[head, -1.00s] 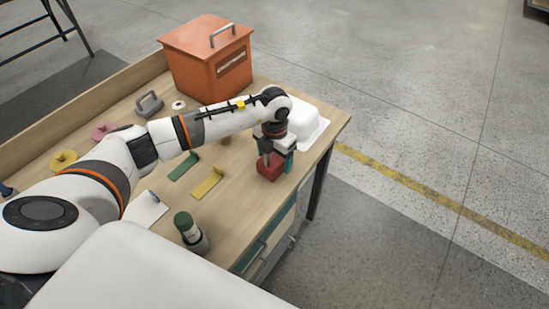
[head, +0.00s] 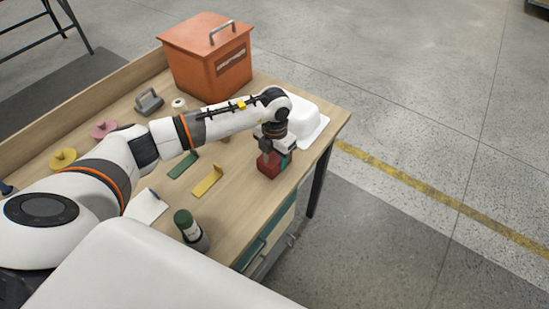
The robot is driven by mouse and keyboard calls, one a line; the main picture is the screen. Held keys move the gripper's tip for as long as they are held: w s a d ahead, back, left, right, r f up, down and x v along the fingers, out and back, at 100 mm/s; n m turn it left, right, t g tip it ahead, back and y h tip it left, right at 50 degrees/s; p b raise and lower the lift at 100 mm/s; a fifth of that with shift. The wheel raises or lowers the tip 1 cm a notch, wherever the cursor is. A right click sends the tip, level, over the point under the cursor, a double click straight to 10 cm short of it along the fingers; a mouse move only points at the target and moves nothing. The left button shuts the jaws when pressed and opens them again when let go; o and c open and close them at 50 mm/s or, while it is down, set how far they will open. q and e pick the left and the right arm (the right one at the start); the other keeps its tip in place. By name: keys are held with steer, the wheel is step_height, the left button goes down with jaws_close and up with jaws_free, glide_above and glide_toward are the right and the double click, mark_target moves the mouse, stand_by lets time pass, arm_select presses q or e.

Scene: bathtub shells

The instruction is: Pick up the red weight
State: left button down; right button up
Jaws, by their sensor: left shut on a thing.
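The red weight (head: 268,168) is a small dark red block near the right front part of the wooden table (head: 235,210). My left gripper (head: 272,157) points down over it and is shut on it, with a finger on each side. The gripper hides the weight's top. I cannot tell whether the weight's underside touches the table. My right gripper is not in view.
A white bathtub shell (head: 303,118) stands just behind the gripper. A large orange box (head: 205,65) stands at the back. Green (head: 183,165) and yellow (head: 207,181) brackets, a green-capped bottle (head: 190,230) and a grey weight (head: 149,102) share the table.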

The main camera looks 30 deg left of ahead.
arm_select(q)
steer(key=shift+w+r, duration=0.2)
